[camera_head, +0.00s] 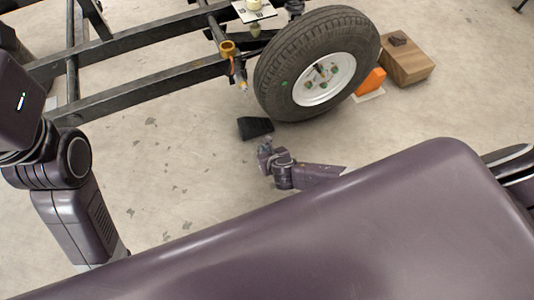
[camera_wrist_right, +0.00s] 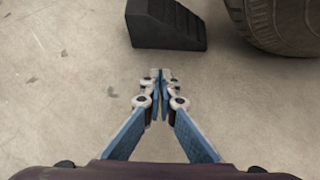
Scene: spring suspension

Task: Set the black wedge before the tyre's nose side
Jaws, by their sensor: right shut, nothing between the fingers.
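The black wedge (camera_head: 256,128) lies on the floor just left of the tyre (camera_head: 318,62) in the head view. In the right wrist view the wedge (camera_wrist_right: 165,25) shows its ribbed slope at the top centre, with a gap of bare floor between it and the tyre (camera_wrist_right: 275,22) at the top right. My right gripper (camera_head: 265,146) is just in front of the wedge, apart from it. In the wrist view the gripper's fingertips (camera_wrist_right: 160,75) are together and empty, short of the wedge. My left gripper is out of view; only my left arm shows.
An orange wedge (camera_head: 371,81) sits on the tyre's right side. A wooden block (camera_head: 407,62) with a small dark object (camera_head: 398,38) on it stands further right. The black metal frame (camera_head: 130,85) runs left of the tyre. Floor left of the right gripper is clear.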

